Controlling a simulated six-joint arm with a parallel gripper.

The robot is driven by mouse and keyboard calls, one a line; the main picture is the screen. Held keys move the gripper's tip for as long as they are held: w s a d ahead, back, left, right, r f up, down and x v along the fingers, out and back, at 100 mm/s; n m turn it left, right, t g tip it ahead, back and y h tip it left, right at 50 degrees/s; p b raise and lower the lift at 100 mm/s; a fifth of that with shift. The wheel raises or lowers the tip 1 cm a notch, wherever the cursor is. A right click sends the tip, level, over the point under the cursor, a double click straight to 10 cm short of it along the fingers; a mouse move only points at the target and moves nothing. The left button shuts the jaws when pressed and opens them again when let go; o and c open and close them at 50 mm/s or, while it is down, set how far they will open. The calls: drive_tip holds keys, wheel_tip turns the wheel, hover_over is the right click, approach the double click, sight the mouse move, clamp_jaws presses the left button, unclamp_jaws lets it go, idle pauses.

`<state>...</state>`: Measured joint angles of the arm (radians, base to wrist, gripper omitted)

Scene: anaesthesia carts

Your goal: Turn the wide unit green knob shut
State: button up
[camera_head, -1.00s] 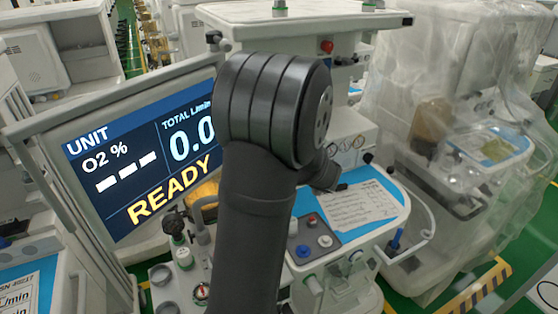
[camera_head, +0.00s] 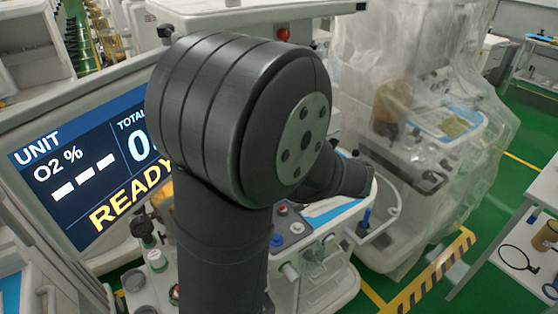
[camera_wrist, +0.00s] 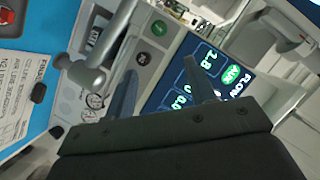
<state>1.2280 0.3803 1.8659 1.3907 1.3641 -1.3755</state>
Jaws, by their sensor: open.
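A green-collared knob (camera_head: 153,257) stands further left. I cannot tell which green knob belongs to the wide unit. In the head view my arm hides the gripper.
A tilted screen (camera_head: 85,170) reading READY stands left of my arm. A plastic-draped cart (camera_head: 400,120) stands to the right. A table (camera_head: 530,235) is at the right edge. Green floor lies between them. The wrist view shows a metal bar (camera_wrist: 105,45) and a lit flow screen (camera_wrist: 205,70).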

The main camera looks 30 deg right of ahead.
drive_tip(key=shift+s+d+r, duration=0.1)
drive_tip(key=shift+s, duration=0.1)
drive_tip(key=w+a+r+n+g+h, duration=0.2)
drive_tip(key=w+r+n+g, duration=0.4)
drive_tip(key=w+r+g, duration=0.5)
drive_tip(key=shift+t, duration=0.6)
drive_tip(key=x, duration=1)
drive_tip(key=s+x, duration=0.1)
drive_tip(key=x, duration=0.4)
drive_tip(key=shift+w+f, duration=0.15)
drive_tip(key=shift+f, duration=0.3)
drive_tip(key=c, duration=1)
